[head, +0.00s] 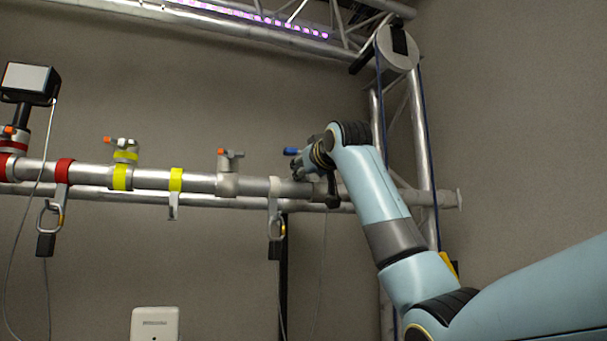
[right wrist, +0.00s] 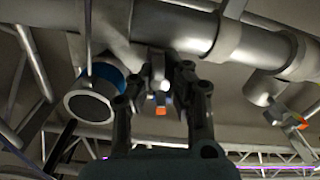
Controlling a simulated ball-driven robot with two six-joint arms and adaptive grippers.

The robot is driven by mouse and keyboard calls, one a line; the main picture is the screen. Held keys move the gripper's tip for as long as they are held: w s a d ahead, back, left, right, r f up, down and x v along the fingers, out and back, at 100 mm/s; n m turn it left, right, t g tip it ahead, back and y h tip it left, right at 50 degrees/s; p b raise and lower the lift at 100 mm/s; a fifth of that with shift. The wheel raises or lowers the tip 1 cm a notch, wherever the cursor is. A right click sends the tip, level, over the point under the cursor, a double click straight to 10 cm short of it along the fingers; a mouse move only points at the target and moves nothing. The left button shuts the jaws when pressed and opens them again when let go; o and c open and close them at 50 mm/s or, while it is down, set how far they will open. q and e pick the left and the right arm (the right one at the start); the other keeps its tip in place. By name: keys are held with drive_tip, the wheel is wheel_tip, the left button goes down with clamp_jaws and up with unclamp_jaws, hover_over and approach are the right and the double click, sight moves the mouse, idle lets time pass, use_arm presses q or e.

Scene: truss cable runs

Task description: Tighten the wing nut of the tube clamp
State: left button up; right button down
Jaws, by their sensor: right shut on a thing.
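The wing nut (right wrist: 160,108) of the tube clamp has an orange tip and shows between my fingers in the right wrist view. The clamp (right wrist: 157,66) hangs on the grey tube (right wrist: 180,24). My right gripper (right wrist: 163,88) is shut on the wing nut, its two dark fingers on either side. In the head view my right gripper (head: 315,168) is at the right part of the horizontal tube (head: 198,183), largely hidden by its own wrist; the nut cannot be made out there. My left gripper is not in view.
Other clamps on the tube include a plain one (head: 228,182) and a yellow-banded one (head: 122,177). A hook with a carabiner (head: 275,212) hangs just left of my gripper. A blue-banded cylinder (right wrist: 100,92) sits close beside my fingers. A vertical truss (head: 422,150) stands right.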

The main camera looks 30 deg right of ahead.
drive_tip(key=m, duration=0.1)
drive_tip(key=m+b, duration=0.1)
drive_tip(key=m, duration=0.2)
drive_tip(key=shift+f+m, duration=0.25)
drive_tip(key=shift+m, duration=0.05)
drive_tip(key=m+b, duration=0.3)
drive_tip(key=m, duration=0.2)
drive_tip(key=m+b, duration=0.3)
drive_tip(key=m, duration=0.3)
drive_tip(key=shift+f+m, duration=0.1)
drive_tip(key=shift+m, duration=0.3)
drive_tip(key=shift+w+m+b, duration=0.1)
drive_tip(key=shift+m+b, duration=1)
drive_tip(key=shift+m, duration=1)
drive_tip(key=c, duration=1.3)
unclamp_jaws()
drive_tip(key=shift+r, duration=0.2)
drive_tip(key=shift+r, duration=0.1)
